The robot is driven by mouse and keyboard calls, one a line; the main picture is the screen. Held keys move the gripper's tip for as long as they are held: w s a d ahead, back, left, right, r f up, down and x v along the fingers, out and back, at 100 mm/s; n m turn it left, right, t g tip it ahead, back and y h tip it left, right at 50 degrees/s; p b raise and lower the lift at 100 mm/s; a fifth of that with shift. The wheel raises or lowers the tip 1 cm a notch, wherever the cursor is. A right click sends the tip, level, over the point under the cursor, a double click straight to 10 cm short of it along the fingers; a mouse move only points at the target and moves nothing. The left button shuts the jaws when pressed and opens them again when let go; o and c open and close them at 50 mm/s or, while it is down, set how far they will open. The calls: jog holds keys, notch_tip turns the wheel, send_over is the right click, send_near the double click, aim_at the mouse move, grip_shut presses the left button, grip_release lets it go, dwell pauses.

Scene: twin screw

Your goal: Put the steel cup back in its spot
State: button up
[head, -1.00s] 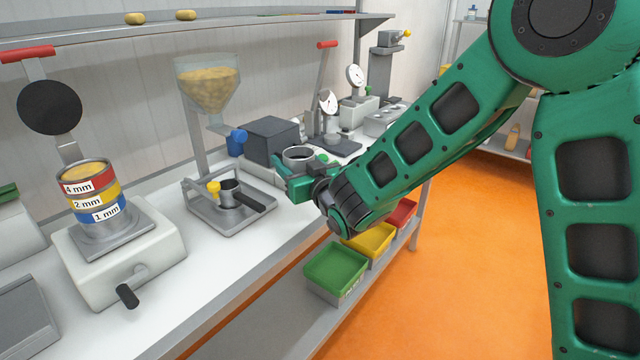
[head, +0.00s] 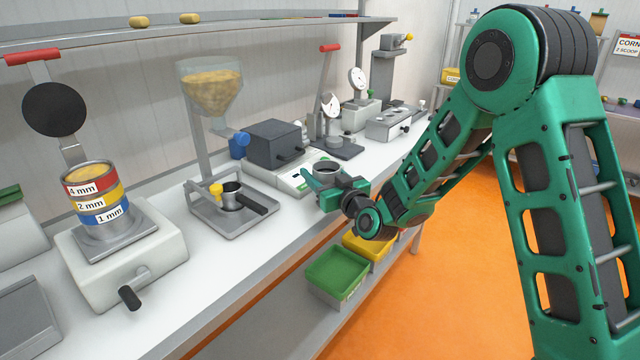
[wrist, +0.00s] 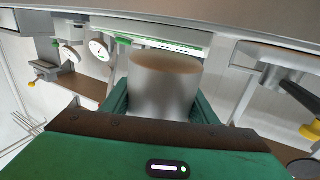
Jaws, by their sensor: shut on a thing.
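The steel cup (head: 327,168) is a short grey cylinder with an open top. My gripper (head: 334,181) is shut on it, with the green fingers on either side of its wall. In the head view they are beside the white scale (head: 297,183), toward the bench's front edge; I cannot tell whether the cup touches anything below. In the wrist view the cup (wrist: 165,88) stands between the fingers and hides what lies behind it. Its contents cannot be made out. The cup's spot cannot be told for sure.
Dial gauges (head: 331,105) and a block with round holes (head: 388,124) stand farther right. A hopper stand with a tray (head: 232,217) and a sieve stack (head: 97,197) are left. A green bin (head: 336,272) sits below.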

jog(key=shift+f, duration=1.45)
jog(key=o, duration=1.1)
jog(key=shift+f, duration=0.1)
jog(key=shift+o, duration=0.2)
